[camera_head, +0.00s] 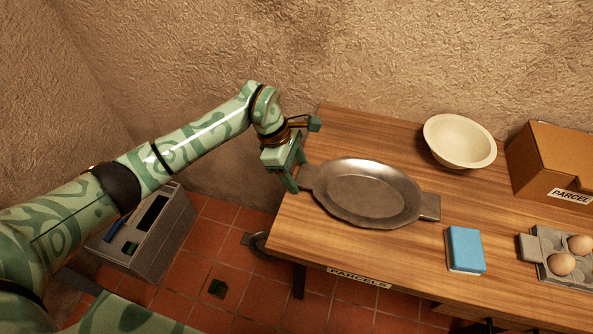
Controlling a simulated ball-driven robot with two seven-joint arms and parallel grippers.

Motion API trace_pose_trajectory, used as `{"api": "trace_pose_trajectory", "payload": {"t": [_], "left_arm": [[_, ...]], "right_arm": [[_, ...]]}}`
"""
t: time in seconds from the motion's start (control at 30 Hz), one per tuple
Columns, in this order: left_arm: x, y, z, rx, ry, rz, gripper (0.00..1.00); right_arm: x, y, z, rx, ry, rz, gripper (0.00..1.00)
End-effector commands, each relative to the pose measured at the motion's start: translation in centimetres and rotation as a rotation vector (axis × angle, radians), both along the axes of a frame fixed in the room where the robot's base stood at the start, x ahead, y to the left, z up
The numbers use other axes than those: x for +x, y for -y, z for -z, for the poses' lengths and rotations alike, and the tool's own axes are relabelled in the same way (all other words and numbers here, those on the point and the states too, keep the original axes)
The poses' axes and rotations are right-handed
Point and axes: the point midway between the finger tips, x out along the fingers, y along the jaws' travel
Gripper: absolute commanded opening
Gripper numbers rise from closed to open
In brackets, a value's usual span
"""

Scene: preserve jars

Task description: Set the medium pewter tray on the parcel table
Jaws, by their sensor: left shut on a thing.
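The pewter tray (366,192) is an oval grey metal dish with a flat handle at each end. It is over the left part of the wooden parcel table (330,242), which has a "PARCELS" label on its front edge. It looks level and on or just above the tabletop; I cannot tell which. My left gripper (298,180) is shut on the tray's left handle, at the table's left edge. The fingers partly hide that handle. The tray appears empty. My right gripper is not in view.
A cream bowl (459,141) stands behind and right of the tray. A cardboard box (552,160) marked "PARCEL" is at the right. A blue block (465,249) and an egg carton (540,246) with eggs lie at front right. A grey bin (155,240) stands on the tiled floor.

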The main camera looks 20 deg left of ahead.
Motion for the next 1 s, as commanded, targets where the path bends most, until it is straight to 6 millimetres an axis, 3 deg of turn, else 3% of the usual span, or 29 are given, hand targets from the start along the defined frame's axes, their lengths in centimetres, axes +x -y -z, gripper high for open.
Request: {"api": "trace_pose_trajectory", "payload": {"t": [0.37,0.4,0.43,0.47,0.77,0.87,1.0], "left_arm": [[0.1,0.0,0.4,-0.001,0.004,0.0,0.27],[0.1,0.0,0.4,0.001,0.004,-0.001,0.73],[0.1,0.0,0.4,0.0,0.004,-0.001,0.81],[0.1,0.0,0.4,0.0,0.004,-0.001,0.83],[0.1,0.0,0.1,-0.001,0.003,0.0,0.83],[0.1,-0.5,-1.1,0.001,0.006,0.0,0.83],[0.2,-1.7,-4.0,0.003,0.01,-0.001,0.83]], "right_arm": [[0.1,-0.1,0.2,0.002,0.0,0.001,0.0],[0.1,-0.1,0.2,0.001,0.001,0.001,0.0],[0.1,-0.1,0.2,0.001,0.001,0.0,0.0],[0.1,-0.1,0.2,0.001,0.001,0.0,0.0],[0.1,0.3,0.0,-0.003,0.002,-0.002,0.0],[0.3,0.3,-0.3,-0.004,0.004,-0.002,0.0],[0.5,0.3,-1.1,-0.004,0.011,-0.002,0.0]]}}
